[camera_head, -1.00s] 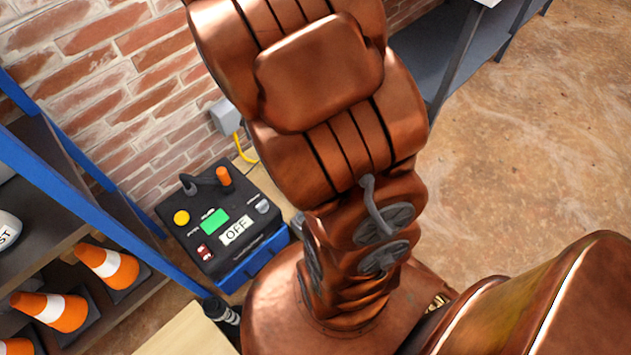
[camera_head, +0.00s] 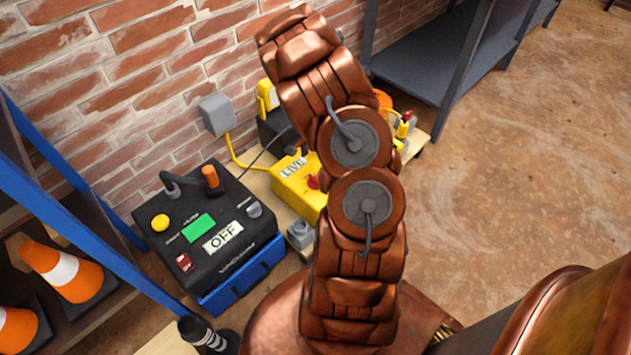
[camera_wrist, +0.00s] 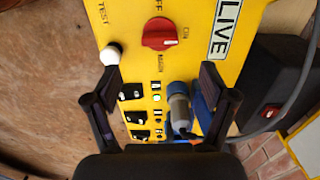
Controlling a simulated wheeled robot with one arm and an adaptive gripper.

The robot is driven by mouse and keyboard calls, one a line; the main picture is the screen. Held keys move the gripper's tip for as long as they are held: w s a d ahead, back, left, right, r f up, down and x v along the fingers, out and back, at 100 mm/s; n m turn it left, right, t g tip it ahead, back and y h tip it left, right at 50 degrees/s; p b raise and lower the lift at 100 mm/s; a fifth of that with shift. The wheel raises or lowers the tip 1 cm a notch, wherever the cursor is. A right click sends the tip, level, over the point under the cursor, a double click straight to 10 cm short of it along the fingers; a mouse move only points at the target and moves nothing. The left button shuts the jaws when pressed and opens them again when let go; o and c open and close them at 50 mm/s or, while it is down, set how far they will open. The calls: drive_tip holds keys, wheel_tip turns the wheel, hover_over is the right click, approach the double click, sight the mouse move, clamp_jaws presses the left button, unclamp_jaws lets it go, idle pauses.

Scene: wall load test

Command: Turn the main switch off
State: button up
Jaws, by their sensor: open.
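The main switch is a red rotary knob (camera_wrist: 160,33) on a yellow box (camera_wrist: 193,70) marked LIVE. In the wrist view it is at upper middle, with OFF lettering above and MAIN below. Its handle lies roughly across the picture, its right end by the ON lettering. In the head view the yellow box (camera_head: 290,190) is at centre, partly behind my arm, with the red knob (camera_head: 313,182) just showing. My gripper (camera_wrist: 160,84) is open and empty, its fingers spread below the knob in the picture and apart from it. My arm hides the gripper in the head view.
A black unit with an OFF display (camera_head: 222,237) stands left of the yellow box. A white TEST button (camera_wrist: 110,55), black sockets (camera_wrist: 131,91) and a blue-grey plug (camera_wrist: 180,105) are near the fingers. A grey cable (camera_wrist: 290,105) runs at right.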

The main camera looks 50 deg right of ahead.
wheel_tip(320, 180, down, 8)
drive_tip(key=shift+s+f+b, duration=0.1)
drive_tip(key=shift+f+b, duration=0.05)
drive_tip(key=shift+b, duration=0.75)
drive_tip(key=shift+c, duration=0.4)
drive_tip(key=c, duration=1.1)
